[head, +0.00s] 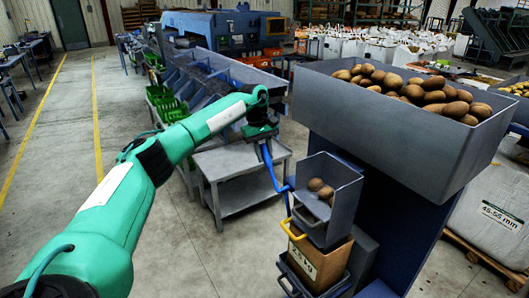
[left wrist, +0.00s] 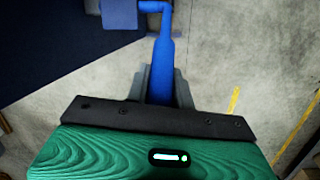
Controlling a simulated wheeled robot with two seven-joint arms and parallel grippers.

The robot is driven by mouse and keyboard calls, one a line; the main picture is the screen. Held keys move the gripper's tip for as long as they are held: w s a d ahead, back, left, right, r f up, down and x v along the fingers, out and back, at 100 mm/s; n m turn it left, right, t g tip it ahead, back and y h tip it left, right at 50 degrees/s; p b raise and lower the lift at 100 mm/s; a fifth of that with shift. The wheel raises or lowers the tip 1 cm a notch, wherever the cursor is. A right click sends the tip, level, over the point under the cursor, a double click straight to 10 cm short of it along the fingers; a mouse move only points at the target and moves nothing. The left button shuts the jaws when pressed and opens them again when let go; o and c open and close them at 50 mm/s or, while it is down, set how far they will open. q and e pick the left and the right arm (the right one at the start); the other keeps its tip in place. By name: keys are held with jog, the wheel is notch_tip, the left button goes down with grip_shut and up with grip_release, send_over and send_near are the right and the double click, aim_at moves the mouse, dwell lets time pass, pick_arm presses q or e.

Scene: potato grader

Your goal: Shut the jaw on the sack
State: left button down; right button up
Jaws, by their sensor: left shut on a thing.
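My left gripper (head: 264,138) is shut on the upper end of a blue lever (head: 273,172). In the left wrist view the blue lever (left wrist: 163,60) runs between the two dark fingers (left wrist: 160,88). The lever leads down to a grey chute (head: 343,185) holding a few potatoes (head: 320,188). Below the chute hangs a brown sack (head: 322,266) with printing on its front. The jaw itself is too small to tell apart at the chute's mouth. My right gripper is not in view.
A large grey hopper (head: 390,115) full of potatoes (head: 420,90) stands above and right of the chute. A grey low table (head: 240,162) is behind the lever. A labelled white bulk bag (head: 490,212) stands at right. The floor at left is clear.

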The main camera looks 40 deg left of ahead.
pick_arm(q)
jog(key=shift+a+f, duration=0.15)
jog(key=shift+a, duration=0.05)
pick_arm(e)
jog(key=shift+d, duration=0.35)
pick_arm(q)
jog(key=c, duration=1.5)
grip_release()
jog(key=o, duration=0.3)
jog(key=shift+a+f, duration=0.1)
jog(key=shift+a, duration=0.05)
jog(key=shift+w, duration=0.1)
jog(key=shift+r, duration=0.45)
jog(key=b+v, duration=0.3)
jog(key=v, duration=0.9)
jog(key=shift+a+r, duration=0.3)
jog(key=shift+a, duration=0.05)
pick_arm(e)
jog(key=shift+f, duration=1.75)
pick_arm(q)
jog(key=shift+f, duration=0.1)
